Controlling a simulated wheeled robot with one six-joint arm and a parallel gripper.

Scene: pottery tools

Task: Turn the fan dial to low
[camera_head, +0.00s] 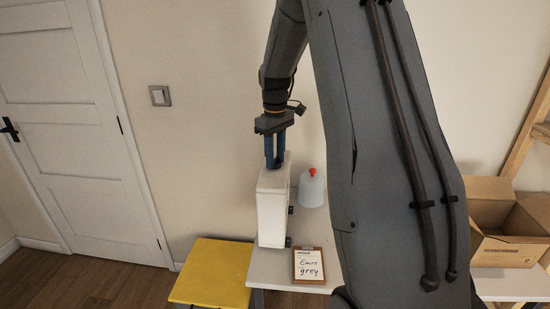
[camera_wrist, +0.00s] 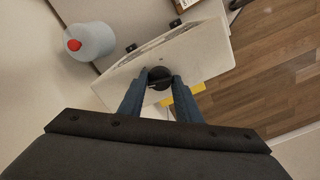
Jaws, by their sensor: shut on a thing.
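The fan is a white upright box (camera_head: 271,212) on the white table in the head view. It also shows from above in the wrist view (camera_wrist: 205,50). Its black round dial (camera_wrist: 159,76) is on the box's top face, between my gripper's blue fingertips in the wrist view. My gripper (camera_head: 274,164) points straight down onto the top of the box and is shut on the dial. The fingers hide part of the dial, and its markings cannot be read. In the head view the dial is largely hidden by the fingers.
A pale jug with a red cap (camera_head: 312,189) stands right of the box. A clipboard reading "Emre grey" (camera_head: 308,265) lies on the table (camera_head: 270,268) in front. A yellow-topped stool (camera_head: 211,272) is at the left. An open cardboard box (camera_head: 510,222) is at the right.

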